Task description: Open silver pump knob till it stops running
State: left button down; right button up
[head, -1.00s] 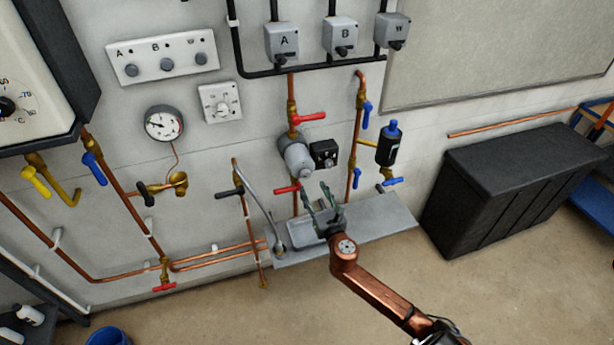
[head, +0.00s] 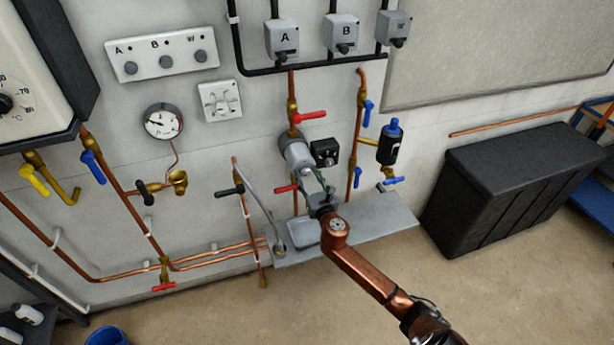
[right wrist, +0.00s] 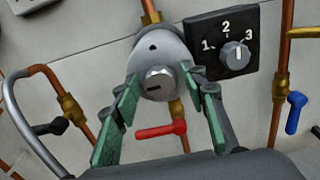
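The grey pump (head: 296,152) sits on a vertical copper pipe on the wall. In the right wrist view, its round front face (right wrist: 155,47) carries the silver slotted knob (right wrist: 158,83). My right gripper (head: 316,181) is just in front of the pump, reaching up from below. In the right wrist view, the gripper (right wrist: 160,80) is open, with one green-padded finger on each side of the knob. I see gaps between the pads and the knob; how deep the fingertips reach is unclear. My left gripper is not in view.
A black control box (head: 325,153) with a dial marked 1, 2, 3 (right wrist: 237,52) is close right of the pump. A red lever (right wrist: 162,131) is just below the knob. A grey shelf (head: 370,222) lies beneath. A blue lever valve (right wrist: 295,112) is farther right.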

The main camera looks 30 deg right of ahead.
jog(key=shift+a, duration=0.1)
jog(key=c, duration=0.9)
